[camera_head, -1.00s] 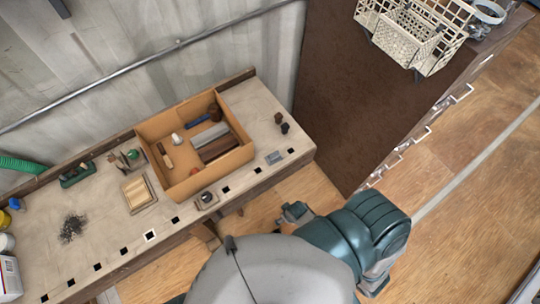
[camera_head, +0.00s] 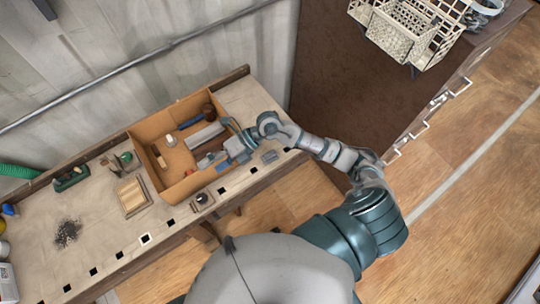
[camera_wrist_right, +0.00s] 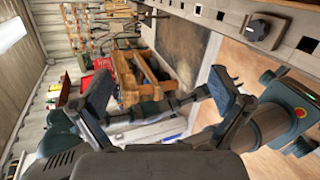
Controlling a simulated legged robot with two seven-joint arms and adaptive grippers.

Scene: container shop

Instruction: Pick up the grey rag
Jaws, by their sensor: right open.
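A light grey, long item (camera_head: 204,135), which looks like the folded grey rag, lies inside the open cardboard box (camera_head: 160,185) on the workbench in the head view. My right gripper (camera_head: 213,162) is open, reaching over the box's right front wall, just in front of the grey item. I cannot tell whether the gripper touches anything. In the right wrist view its two fingers (camera_wrist_right: 160,95) are spread apart, and I see no grey rag between them. My left gripper is not in view.
A blue tool (camera_head: 190,123), a white item (camera_head: 171,141) and a brown-handled brush (camera_head: 158,156) share the box. A wooden block (camera_head: 131,196) and dark shavings (camera_head: 68,233) lie left on the workbench (camera_head: 105,235). A tall brown cabinet (camera_head: 350,85) stands to the right.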

